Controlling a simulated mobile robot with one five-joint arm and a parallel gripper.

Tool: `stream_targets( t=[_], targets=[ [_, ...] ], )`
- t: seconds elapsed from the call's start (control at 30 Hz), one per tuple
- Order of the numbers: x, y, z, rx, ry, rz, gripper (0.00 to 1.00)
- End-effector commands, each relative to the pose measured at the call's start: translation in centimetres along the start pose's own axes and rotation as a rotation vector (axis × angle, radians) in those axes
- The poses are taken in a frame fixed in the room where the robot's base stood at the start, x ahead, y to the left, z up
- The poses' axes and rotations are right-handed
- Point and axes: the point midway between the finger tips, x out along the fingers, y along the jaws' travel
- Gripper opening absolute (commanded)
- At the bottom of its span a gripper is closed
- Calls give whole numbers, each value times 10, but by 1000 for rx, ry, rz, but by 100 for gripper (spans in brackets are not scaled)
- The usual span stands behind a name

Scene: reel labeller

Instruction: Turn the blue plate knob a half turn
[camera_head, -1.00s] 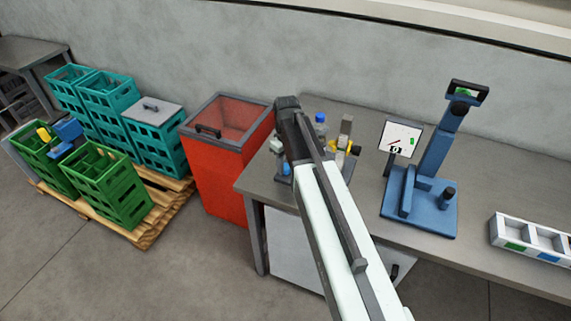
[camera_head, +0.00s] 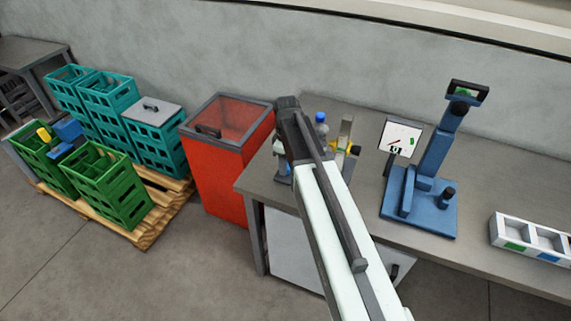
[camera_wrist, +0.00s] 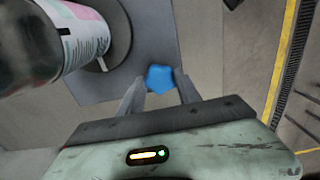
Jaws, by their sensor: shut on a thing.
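The blue plate knob (camera_wrist: 160,79) is star-shaped in the wrist view, at the edge of a grey plate (camera_wrist: 152,40). My gripper (camera_wrist: 158,88) has its two fingers on either side of the knob and is shut on it. A labelled bottle or reel (camera_wrist: 80,35) with a white and pink wrap lies at the upper left, on or over the plate. In the head view my arm covers most of the labeller and hides the knob. The white dial board (camera_head: 400,138) stands right of it with a red pointer mark.
A blue stand (camera_head: 425,200) stands on the grey bench (camera_head: 480,255), with a white divided tray (camera_head: 530,238) to its right. A blue-capped bottle (camera_head: 320,125) stands just behind my arm. A red bin (camera_head: 215,170) and green crates (camera_head: 110,185) are left.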

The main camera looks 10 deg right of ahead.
Motion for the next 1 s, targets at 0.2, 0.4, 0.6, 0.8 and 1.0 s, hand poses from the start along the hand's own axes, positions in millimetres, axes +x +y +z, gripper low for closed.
stream_targets(
  t=[0.2, 0.4, 0.6, 0.8, 1.0],
  targets=[
    [0, 2, -2, 1, 4, 6, 46],
    [0, 1, -1, 1, 3, 4, 62],
    [-2, 0, -1, 1, 1, 2, 62],
    [-23, 0, -1, 1, 1, 2, 62],
    [-61, 1, -1, 1, 2, 2, 62]
  ],
)
